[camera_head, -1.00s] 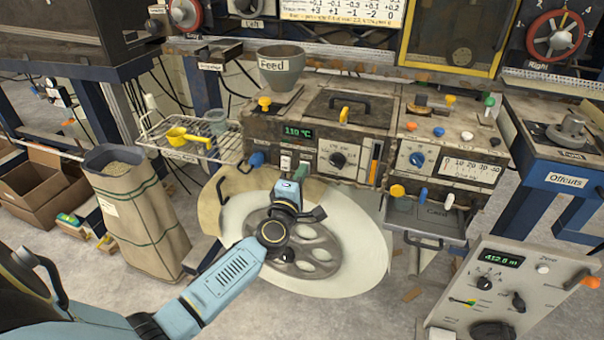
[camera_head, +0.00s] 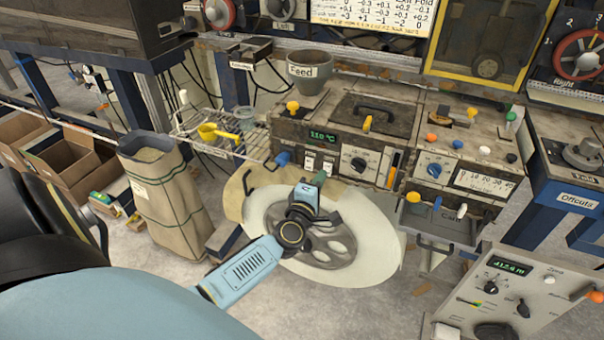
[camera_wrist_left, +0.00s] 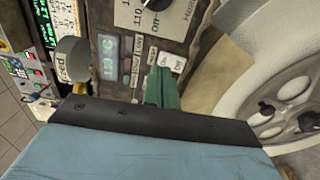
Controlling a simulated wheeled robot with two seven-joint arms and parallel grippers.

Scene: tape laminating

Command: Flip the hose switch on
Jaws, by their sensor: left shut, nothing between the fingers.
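Two small white rocker switches (camera_head: 318,163) sit side by side on the front panel of the rusty machine, below the green temperature display (camera_head: 322,135). I cannot read in the head view which one is the hose switch. In the left wrist view a white switch (camera_wrist_left: 172,62) marked On and Off lies just beside my fingers. My left gripper (camera_head: 321,177) is shut and empty, just below the switches; its green fingers (camera_wrist_left: 163,87) point toward the panel in the wrist view. I cannot tell whether they touch it. My right gripper is not in view.
A large pale reel (camera_head: 372,250) stands below the panel, behind my left wrist. A blue knob (camera_head: 283,158) juts out left of the switches. A wire rack with a yellow scoop (camera_head: 217,132) and a sack (camera_head: 165,195) stand left. An open drawer (camera_head: 440,225) is right.

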